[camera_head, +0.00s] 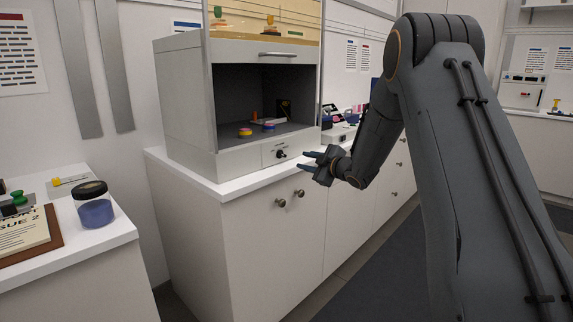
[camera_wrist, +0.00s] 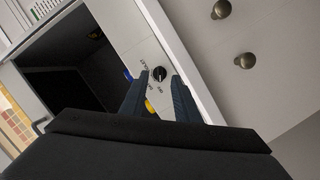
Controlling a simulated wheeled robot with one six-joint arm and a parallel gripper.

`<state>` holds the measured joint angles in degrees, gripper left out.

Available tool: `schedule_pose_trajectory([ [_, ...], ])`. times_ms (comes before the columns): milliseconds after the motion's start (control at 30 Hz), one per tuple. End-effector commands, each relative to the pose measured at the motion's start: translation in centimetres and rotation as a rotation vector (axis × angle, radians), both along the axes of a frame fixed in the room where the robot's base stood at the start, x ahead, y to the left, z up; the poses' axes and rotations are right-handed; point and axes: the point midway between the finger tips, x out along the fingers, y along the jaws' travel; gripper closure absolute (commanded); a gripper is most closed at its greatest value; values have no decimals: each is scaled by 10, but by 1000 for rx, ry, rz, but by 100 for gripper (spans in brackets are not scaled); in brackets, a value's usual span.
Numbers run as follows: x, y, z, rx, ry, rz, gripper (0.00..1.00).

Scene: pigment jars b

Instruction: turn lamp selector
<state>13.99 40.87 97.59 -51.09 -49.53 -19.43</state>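The lamp selector (camera_head: 281,154) is a small black knob on the light front panel of the grey cabinet (camera_head: 185,110), below its open bay. In the wrist view the black selector knob (camera_wrist: 159,73) has printed labels around it, too small to read surely. My gripper (camera_head: 306,160) is just right of the knob in the head view, its fingers pointing toward it. In the wrist view the two dark fingers (camera_wrist: 158,88) are apart with nothing between them, and the knob lies just beyond the gap between the tips. The fingers do not appear to touch it.
The cabinet stands on a white counter (camera_head: 225,188) with round drawer knobs (camera_head: 280,202) on its front. Inside the bay are small coloured jars (camera_head: 268,127). At left, another counter holds a jar of blue pigment (camera_head: 94,206) and a clipboard (camera_head: 32,236). The floor (camera_head: 380,262) is clear.

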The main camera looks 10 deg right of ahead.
Motion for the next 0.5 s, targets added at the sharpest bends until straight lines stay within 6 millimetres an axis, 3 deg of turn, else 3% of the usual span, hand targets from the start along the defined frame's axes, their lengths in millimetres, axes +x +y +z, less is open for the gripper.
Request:
schedule_pose_trajectory([
  [33,9,0,-6,-15,-56,56,71],
  [200,15,8,-6,-48,-191,202,71],
  [367,19,15,-5,-54,-228,244,71],
  [500,34,27,-4,-55,-229,245,71],
])
